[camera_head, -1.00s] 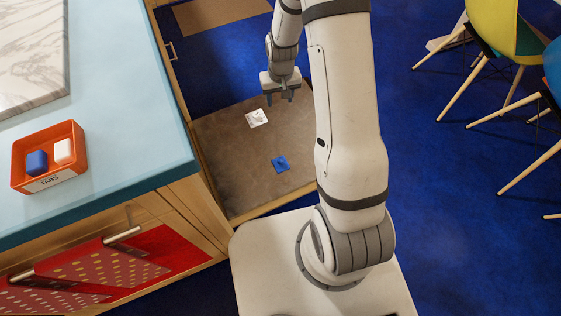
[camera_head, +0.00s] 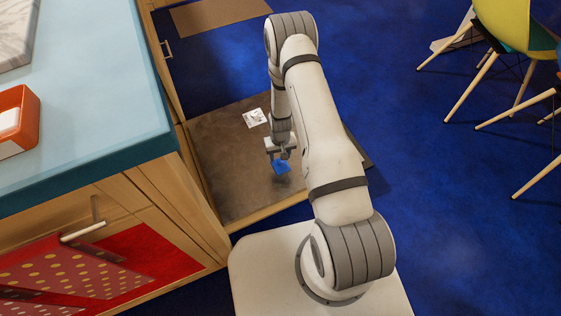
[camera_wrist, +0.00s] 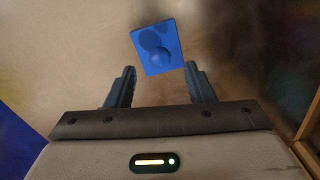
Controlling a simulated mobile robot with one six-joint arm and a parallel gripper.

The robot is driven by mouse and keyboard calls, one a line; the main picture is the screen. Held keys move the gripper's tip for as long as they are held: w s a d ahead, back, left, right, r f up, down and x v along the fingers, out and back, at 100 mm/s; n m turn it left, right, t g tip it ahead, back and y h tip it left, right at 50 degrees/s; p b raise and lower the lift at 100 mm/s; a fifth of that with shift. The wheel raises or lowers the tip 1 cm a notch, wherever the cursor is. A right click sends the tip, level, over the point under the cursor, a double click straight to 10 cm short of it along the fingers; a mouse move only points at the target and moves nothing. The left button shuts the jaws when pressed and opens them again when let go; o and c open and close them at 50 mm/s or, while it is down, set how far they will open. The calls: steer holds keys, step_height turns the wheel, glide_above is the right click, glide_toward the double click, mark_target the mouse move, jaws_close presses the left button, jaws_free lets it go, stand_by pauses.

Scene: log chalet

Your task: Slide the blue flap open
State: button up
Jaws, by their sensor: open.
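The blue flap (camera_wrist: 160,38) is a small flat blue square with a round knob on it, lying on a brown panel (camera_head: 225,170). In the wrist view it sits just beyond my fingertips, roughly centred between them. In the head view the blue flap (camera_head: 281,167) shows directly below my gripper (camera_head: 282,153), which hides part of it. My gripper (camera_wrist: 160,80) is open and holds nothing. The knob is apart from both fingers in the wrist view. The height between fingers and flap is hard to judge.
A white card with dark markings (camera_head: 255,117) lies on the panel behind my gripper. A wooden counter with a blue top (camera_head: 100,110) stands at the left, with an orange tray (camera_head: 32,112) on it. Chairs (camera_head: 515,40) stand at the right on blue carpet.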

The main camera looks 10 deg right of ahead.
mark_target(280, 163)
step_height(280, 163, down, 4)
steer(key=shift+f+b, duration=0.1)
steer(key=shift+b, duration=0.45)
steer(key=shift+c, duration=0.5)
jaws_close()
